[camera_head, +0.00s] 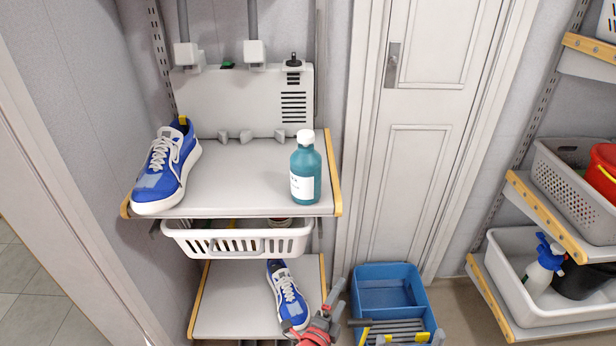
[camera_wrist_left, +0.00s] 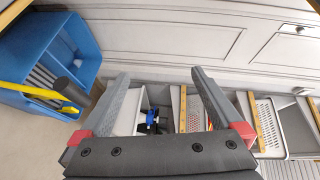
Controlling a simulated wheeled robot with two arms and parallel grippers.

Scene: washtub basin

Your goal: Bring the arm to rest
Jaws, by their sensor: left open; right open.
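My left gripper (camera_head: 341,296) is at the bottom middle of the head view, in front of the lower shelf's right corner and beside the blue crate. Its red and grey fingers point up and to the right. The left wrist view shows its two fingers (camera_wrist_left: 160,73) spread wide with nothing between them. My right gripper is not in either view.
A blue crate (camera_head: 390,272) stands on the floor close by. A blue shoe (camera_head: 286,293) lies on the lower shelf. Above are a white basket (camera_head: 238,243), another shoe (camera_head: 165,172) and a teal bottle (camera_head: 306,170). Shelves with a white tub (camera_head: 530,305) stand right.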

